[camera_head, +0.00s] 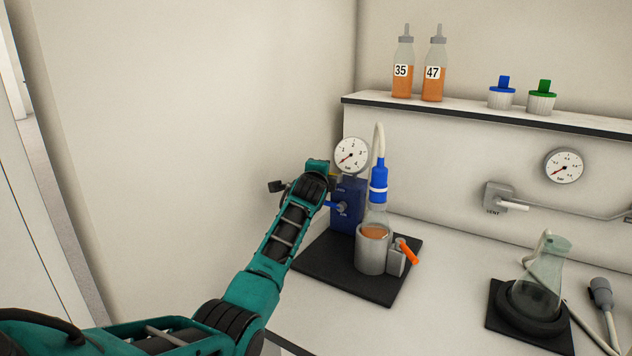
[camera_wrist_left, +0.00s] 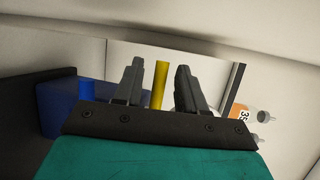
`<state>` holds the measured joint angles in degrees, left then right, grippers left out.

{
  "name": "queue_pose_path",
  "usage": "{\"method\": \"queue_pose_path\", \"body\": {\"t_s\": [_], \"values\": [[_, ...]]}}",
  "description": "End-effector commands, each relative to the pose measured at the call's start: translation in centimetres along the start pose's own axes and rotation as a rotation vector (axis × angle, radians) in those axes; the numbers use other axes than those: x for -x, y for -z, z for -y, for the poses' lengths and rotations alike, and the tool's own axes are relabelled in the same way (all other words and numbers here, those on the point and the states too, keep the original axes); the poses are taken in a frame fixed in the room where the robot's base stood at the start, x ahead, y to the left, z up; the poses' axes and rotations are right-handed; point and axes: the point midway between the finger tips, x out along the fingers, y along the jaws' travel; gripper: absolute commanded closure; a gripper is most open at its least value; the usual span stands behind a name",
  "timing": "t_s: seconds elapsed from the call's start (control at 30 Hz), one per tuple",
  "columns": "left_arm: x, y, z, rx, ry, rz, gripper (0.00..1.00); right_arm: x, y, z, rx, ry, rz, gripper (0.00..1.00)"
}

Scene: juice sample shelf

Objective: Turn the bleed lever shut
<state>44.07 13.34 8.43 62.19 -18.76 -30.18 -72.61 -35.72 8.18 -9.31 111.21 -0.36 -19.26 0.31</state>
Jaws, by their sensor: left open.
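A yellow lever (camera_wrist_left: 160,85) shows in the left wrist view as an upright bar; I take it as the bleed lever. My left gripper (camera_wrist_left: 158,68) is open, with one finger on each side of the lever. Gaps show on both sides, and I see no clear contact. In the head view my left gripper (camera_head: 334,172) is at the top of the blue pump box (camera_head: 350,192), below the round gauge (camera_head: 351,155). There the arm and gauge area hide most of the lever. The box also shows in the wrist view (camera_wrist_left: 60,105). My right gripper is not in view.
A flask in a grey holder (camera_head: 371,255) with an orange handle (camera_head: 409,252) stands on the black mat (camera_head: 330,268) beside the box. Two juice bottles (camera_head: 403,80) stand on the shelf (camera_head: 460,108). A conical flask (camera_head: 540,280) is at the right.

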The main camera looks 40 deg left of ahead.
Motion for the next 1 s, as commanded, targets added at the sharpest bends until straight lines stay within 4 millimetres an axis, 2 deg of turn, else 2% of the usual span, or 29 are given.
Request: {"method": "queue_pose_path", "body": {"t_s": [0.7, 1.0], "values": [[9.9, 0.0, 0.0, -0.001, 0.0, -0.001, 0.6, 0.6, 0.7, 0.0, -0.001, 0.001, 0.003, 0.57], [11.7, 0.0, 0.0, -0.001, -0.001, -0.001, 0.6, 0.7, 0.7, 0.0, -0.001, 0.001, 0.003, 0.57]]}}
